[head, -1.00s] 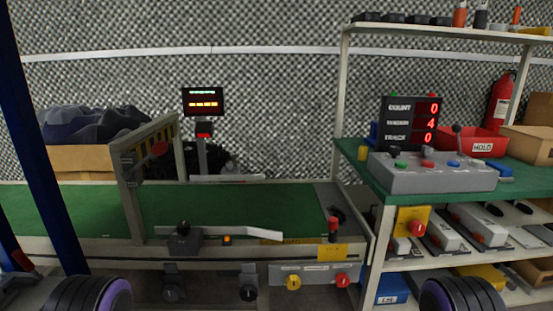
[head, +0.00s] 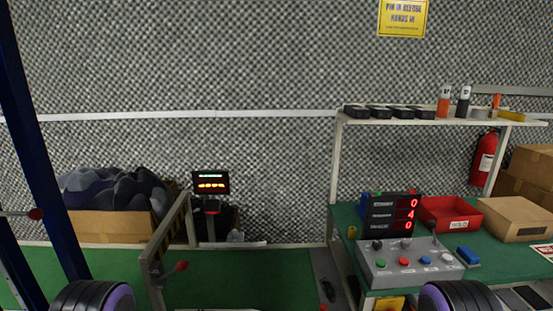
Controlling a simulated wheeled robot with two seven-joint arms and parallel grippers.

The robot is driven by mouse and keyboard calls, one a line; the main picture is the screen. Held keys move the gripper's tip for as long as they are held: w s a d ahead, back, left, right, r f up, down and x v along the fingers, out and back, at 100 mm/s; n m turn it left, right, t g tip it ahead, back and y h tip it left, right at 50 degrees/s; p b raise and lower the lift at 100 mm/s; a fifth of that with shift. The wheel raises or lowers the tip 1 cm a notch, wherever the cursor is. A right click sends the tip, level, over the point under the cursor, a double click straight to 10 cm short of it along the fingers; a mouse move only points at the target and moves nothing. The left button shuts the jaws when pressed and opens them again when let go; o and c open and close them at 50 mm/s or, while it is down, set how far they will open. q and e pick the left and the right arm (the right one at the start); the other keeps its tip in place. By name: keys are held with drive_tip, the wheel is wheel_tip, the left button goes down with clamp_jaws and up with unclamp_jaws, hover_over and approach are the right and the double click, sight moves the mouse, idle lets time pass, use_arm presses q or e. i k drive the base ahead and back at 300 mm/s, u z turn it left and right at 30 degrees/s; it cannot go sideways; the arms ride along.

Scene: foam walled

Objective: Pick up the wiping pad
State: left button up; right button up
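A small blue block (head: 467,255), which looks like the wiping pad, lies on the green bench top (head: 493,262) in the head view. It is just right of the grey control box (head: 410,268), in front of the red HOLD bin (head: 450,213). Nothing covers it. Neither of my grippers is in view. Only rounded black and purple parts of my arms show at the bottom left and bottom right edges, and the right one is below the pad.
A count display (head: 394,214) stands behind the control box. A cardboard box (head: 515,217) sits right of the bin. A shelf (head: 435,121) with bottles and black trays is above the bench.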

sight(470, 260)
drive_tip(key=z, duration=1.4)
